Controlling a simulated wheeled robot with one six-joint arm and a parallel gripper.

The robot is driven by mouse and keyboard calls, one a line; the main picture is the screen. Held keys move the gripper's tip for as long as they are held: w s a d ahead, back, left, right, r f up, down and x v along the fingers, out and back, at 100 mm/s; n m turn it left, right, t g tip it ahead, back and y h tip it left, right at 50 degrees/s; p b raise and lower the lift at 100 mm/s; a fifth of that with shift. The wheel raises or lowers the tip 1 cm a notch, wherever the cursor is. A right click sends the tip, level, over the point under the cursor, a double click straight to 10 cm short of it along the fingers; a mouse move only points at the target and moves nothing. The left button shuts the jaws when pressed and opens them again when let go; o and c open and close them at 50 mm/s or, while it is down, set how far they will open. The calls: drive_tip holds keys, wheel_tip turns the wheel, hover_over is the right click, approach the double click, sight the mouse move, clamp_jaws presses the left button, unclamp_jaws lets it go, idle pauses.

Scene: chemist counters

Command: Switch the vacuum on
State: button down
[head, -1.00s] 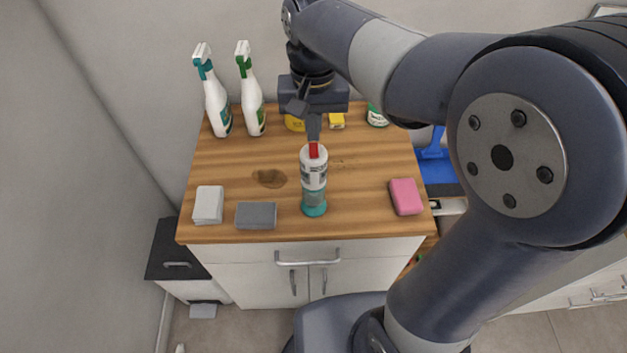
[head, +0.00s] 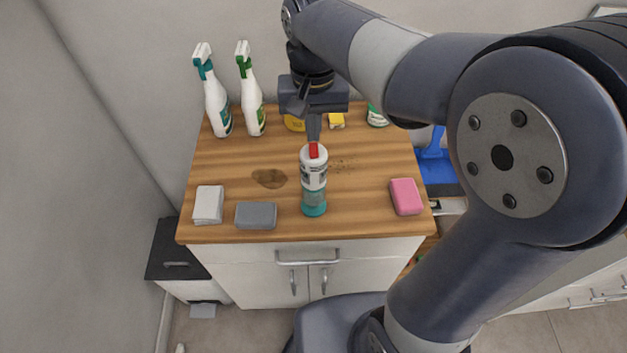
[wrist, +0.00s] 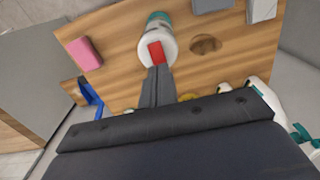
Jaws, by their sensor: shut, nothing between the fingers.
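The handheld vacuum (head: 313,179) stands upright on the wooden counter, white above and teal with a clear band below. Its red switch (head: 313,150) is on the top; it also shows in the wrist view (wrist: 156,53). My gripper (head: 313,138) is shut and empty, pointing down, with its fingertips right at the red switch. In the wrist view the fingertips (wrist: 157,68) meet the edge of the switch. I cannot tell whether they press on it.
A brown stain (head: 269,178) and scattered crumbs (head: 344,165) lie on the counter (head: 240,155). A grey sponge (head: 256,215), white cloths (head: 208,204) and a pink sponge (head: 405,196) lie near the front. Two spray bottles (head: 217,105) (head: 253,108) stand at the back left.

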drive_tip(key=shift+f+b, duration=0.65)
drive_tip(key=shift+f, duration=0.3)
idle(0.6)
wheel_tip(320, 180, up, 7)
drive_tip(key=p, duration=0.6)
drive_tip(key=shift+r+p, duration=0.1)
drive_tip(key=shift+p, duration=0.25)
drive_tip(key=shift+f, duration=0.25)
